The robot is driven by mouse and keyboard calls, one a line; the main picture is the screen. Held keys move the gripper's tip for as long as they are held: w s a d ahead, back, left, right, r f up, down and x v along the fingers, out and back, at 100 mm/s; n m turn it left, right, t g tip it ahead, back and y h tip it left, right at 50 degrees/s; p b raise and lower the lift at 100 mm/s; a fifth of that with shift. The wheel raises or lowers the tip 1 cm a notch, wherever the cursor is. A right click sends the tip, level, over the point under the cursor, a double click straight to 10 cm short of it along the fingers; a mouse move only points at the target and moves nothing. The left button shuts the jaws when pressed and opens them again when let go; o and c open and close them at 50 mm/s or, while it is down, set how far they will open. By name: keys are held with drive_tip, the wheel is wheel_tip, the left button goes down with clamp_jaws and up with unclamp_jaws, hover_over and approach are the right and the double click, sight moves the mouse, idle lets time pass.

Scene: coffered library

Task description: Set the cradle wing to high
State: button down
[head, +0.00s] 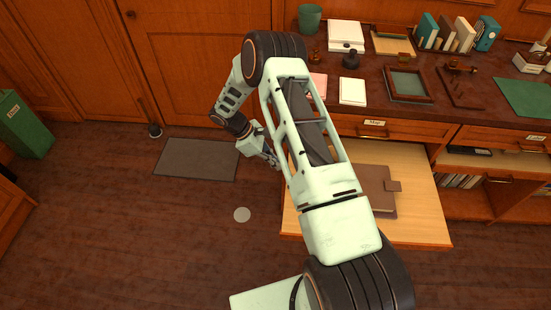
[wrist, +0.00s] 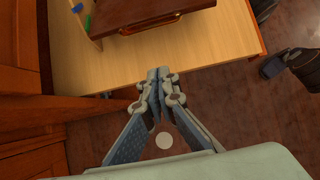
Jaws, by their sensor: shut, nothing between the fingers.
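My gripper (head: 274,163) is shut and empty, left of the pulled-out light wood surface (head: 420,220) under the desk. In the wrist view its fingertips (wrist: 159,73) meet just off the edge of that wood surface (wrist: 190,58). I cannot pick out a cradle wing for certain. A dark wooden piece (head: 458,98) lies on the desk beside a dark frame with a green panel (head: 407,83). A brown case or book (head: 378,203) lies on the pulled-out surface, partly hidden by my arm.
The dark desk (head: 440,110) holds papers, a green cup (head: 309,18), a tray (head: 393,40), upright books (head: 463,34) and a green mat (head: 525,97). A grey floor mat (head: 197,159) and a green bin (head: 22,125) are to the left. The floor between is mostly clear.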

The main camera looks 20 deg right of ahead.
drive_tip(key=d, duration=0.1)
drive_tip(key=s+d+f+p, duration=0.1)
drive_tip(key=d, duration=0.1)
drive_tip(key=s+d, duration=0.1)
drive_tip(key=d, duration=0.1)
drive_tip(key=shift+s+d+f+p, duration=0.1)
drive_tip(key=shift+d+f+p, duration=0.05)
drive_tip(key=shift+f+p, duration=0.2)
drive_tip(key=shift+r, duration=0.1)
drive_tip(key=shift+t+y, duration=0.3)
drive_tip(key=shift+y, duration=0.4)
drive_tip(key=r, duration=0.1)
drive_tip(key=d+r+p, duration=0.1)
drive_tip(key=s+d+r+p, duration=0.1)
drive_tip(key=r, duration=0.1)
drive_tip(key=shift+d+r, duration=0.1)
drive_tip(key=shift+d, duration=0.15)
drive_tip(key=shift+s+d+r, duration=0.1)
drive_tip(key=shift+d+r, duration=0.1)
wheel_tip(320, 180, down, 3)
drive_tip(key=w+a+b, duration=0.1)
drive_tip(key=a+b, duration=0.2)
drive_tip(key=d+v, duration=0.1)
drive_tip(key=v, duration=0.9)
drive_tip(key=shift+r, duration=0.55)
